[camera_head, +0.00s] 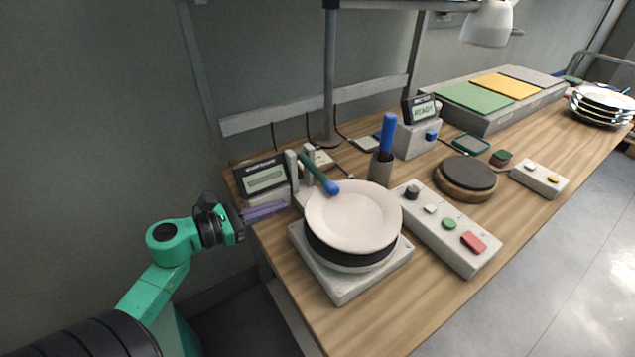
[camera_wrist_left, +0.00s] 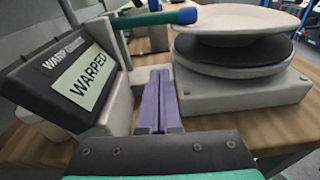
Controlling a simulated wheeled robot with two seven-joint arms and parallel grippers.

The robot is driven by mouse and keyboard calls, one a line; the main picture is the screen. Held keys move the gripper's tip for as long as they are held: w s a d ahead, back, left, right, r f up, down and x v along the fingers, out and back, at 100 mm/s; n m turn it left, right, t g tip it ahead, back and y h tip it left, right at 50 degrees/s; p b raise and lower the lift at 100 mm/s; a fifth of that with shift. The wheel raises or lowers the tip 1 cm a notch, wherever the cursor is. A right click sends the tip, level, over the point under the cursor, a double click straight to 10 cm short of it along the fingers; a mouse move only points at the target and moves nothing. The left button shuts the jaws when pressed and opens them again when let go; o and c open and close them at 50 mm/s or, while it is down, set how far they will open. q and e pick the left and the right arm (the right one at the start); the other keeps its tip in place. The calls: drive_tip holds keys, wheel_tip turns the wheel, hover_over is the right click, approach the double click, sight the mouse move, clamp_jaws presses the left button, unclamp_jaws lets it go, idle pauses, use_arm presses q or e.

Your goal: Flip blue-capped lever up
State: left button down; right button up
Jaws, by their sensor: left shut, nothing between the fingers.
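The lever is a green rod with a blue cap (camera_head: 332,188), sloping down from a grey bracket towards the white plate on the round stand. In the left wrist view its blue cap (camera_wrist_left: 187,16) shows at the top, above and beyond my fingertips. My left gripper (camera_head: 284,205) has purple fingers, shut together with nothing between them. It is at the table's left edge, left of the lever and apart from the blue cap. In the left wrist view the closed fingers (camera_wrist_left: 155,75) point forward below the green rod. My right gripper is not in view.
A display box (camera_wrist_left: 85,75) reading "WARPED" stands just left of my fingers. The white plate (camera_head: 353,215) rests on a black disc over a grey base (camera_head: 345,286). A button panel (camera_head: 450,240) and a holder with a blue-handled tool (camera_head: 388,135) stand to the right.

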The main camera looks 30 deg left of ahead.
sight(315, 171)
use_arm(q)
drive_tip(key=shift+s, duration=0.1)
drive_tip(key=shift+w+d, duration=0.15)
drive_tip(key=shift+w, duration=0.2)
drive_tip(key=p+x, duration=0.3)
drive_tip(key=x, duration=0.5)
drive_tip(key=shift+w+d+r, duration=0.1)
drive_tip(key=shift+w+d, duration=0.05)
drive_tip(key=shift+w, duration=0.2)
drive_tip(key=shift+w+d+r+p, duration=0.1)
drive_tip(key=shift+w+r+p, duration=0.05)
drive_tip(key=shift+r+p, duration=0.5)
drive_tip(key=shift+w+d+r+p, duration=0.1)
drive_tip(key=shift+r+p, duration=0.4)
drive_tip(key=shift+p, duration=0.1)
drive_tip(key=shift+s+r, duration=0.15)
drive_tip(key=shift+r, duration=0.25)
drive_tip(key=shift+s+a+r+p, duration=0.1)
drive_tip(key=shift+s+r+p, duration=0.1)
drive_tip(key=shift+s+p, duration=0.1)
drive_tip(key=shift+w, duration=0.1)
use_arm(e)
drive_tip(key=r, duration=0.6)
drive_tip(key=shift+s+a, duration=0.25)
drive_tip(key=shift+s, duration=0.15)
use_arm(q)
drive_tip(key=shift+w+f, duration=0.1)
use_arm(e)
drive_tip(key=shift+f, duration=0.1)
